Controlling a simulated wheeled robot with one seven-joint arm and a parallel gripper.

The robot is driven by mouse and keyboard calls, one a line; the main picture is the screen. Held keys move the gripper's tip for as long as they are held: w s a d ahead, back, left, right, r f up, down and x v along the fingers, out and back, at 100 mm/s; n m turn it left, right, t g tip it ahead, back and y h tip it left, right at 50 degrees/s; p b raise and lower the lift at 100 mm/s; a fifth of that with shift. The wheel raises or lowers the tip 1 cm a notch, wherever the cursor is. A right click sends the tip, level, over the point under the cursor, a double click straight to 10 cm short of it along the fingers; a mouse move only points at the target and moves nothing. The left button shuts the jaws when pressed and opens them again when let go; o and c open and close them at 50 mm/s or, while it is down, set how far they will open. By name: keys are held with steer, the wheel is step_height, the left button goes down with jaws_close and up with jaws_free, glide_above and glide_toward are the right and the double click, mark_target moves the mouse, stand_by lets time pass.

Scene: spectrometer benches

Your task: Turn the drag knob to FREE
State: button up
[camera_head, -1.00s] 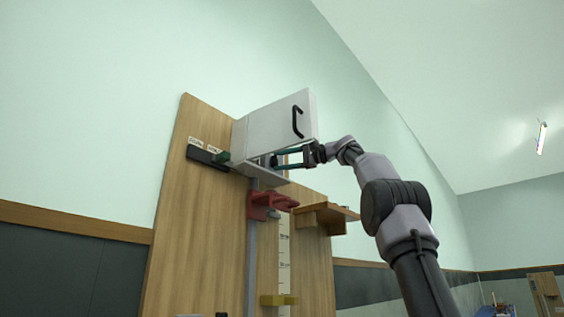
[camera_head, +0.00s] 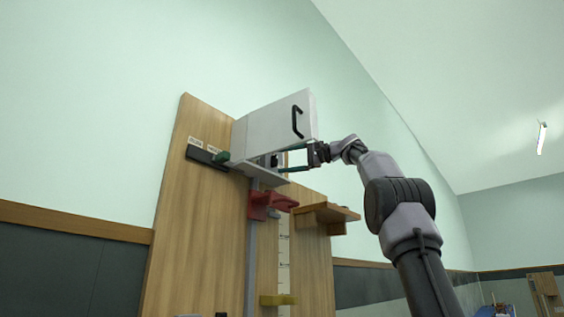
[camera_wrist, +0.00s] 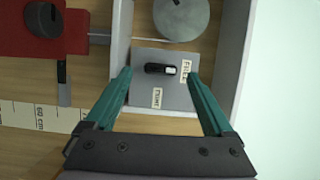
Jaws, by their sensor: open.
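The drag knob (camera_wrist: 160,69) is a black bar on a grey plate (camera_wrist: 143,88) inside a white box. In the wrist view it lies sideways, one end toward the FREE label (camera_wrist: 186,70) on its right. A second label (camera_wrist: 157,98) below it is hard to read. In the head view the knob (camera_head: 274,160) shows small in the open front of the box (camera_head: 265,125). My gripper (camera_wrist: 159,76) is open, its teal fingers spread on either side of the knob and apart from it. It also shows in the head view (camera_head: 283,160), at the box opening.
A raised lid with a black handle (camera_head: 297,122) is over the opening. A round grey disc (camera_wrist: 181,17) sits beside the plate, and white walls enclose it. A red clamp (camera_head: 268,204), a wooden shelf (camera_head: 325,213) and a yellow piece (camera_head: 278,300) are lower on the board.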

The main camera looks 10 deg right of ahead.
steer(key=v, duration=0.9)
steer(key=shift+s+d, duration=0.1)
